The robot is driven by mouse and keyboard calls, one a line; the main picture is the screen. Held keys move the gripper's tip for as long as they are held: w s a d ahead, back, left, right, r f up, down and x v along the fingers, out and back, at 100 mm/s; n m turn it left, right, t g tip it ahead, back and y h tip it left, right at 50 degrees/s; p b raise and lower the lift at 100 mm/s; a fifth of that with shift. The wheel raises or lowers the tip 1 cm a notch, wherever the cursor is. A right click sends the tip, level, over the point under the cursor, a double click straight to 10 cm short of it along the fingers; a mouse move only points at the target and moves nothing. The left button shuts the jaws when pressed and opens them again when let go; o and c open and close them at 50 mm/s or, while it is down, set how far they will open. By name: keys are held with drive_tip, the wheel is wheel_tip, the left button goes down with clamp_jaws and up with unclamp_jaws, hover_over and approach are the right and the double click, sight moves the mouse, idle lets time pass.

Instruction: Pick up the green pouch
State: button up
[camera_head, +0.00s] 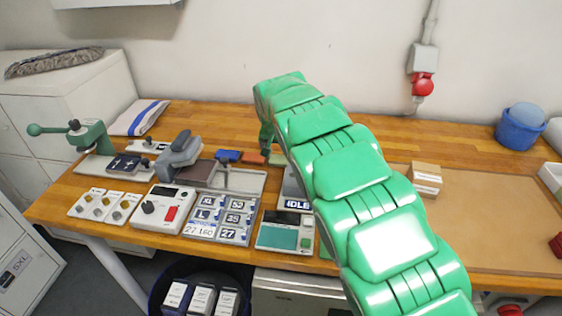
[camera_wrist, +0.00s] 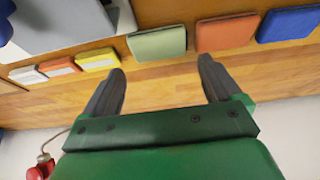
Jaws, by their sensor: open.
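The green pouch (camera_wrist: 157,43) lies flat on the wooden table, in a row with an orange-red pouch (camera_wrist: 228,32) and a blue pouch (camera_wrist: 288,23). My gripper (camera_wrist: 160,68) is open and empty. In the wrist view its two dark fingers point toward the green pouch, one tip near each side of it. The pouch shows just beyond the tips, with no contact visible. The height between them is hard to tell. In the head view my green arm hides most of this area and the gripper itself.
The blue pouch (camera_head: 228,156) and orange-red pouch (camera_head: 253,158) also show in the head view, behind a grey metal tray. White, orange and yellow blocks (camera_wrist: 97,60) lie beside the green pouch in the wrist view. A label panel (camera_head: 222,219) and control boxes fill the front.

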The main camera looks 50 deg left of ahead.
sight(281, 158)
drive_tip(key=shift+x, duration=3.05)
drive_tip(key=shift+d, duration=0.1)
drive_tip(key=c, duration=0.7)
drive_tip(key=shift+r, duration=0.15)
drive_tip(key=shift+r, duration=1.6)
drive_tip(key=shift+s+d+r, duration=0.3)
drive_tip(key=shift+d+r, duration=0.35)
drive_tip(key=shift+r, duration=0.05)
drive_tip(key=s+d+r, duration=0.1)
drive_tip(key=d+r, duration=0.1)
drive_tip(key=s+d+r, duration=0.2)
drive_tip(key=d, duration=0.1)
drive_tip(key=s+d+r, duration=0.1)
drive_tip(key=d+r, duration=0.2)
drive_tip(key=shift+s+d, duration=0.25)
drive_tip(key=shift+s, duration=0.05)
drive_tip(key=shift+s+d+r, duration=0.3)
drive_tip(key=shift+d, duration=0.35)
drive_tip(key=shift+s+d+r, duration=0.25)
drive_tip(key=shift+s+d, duration=0.1)
drive_tip(key=shift+d, duration=0.3)
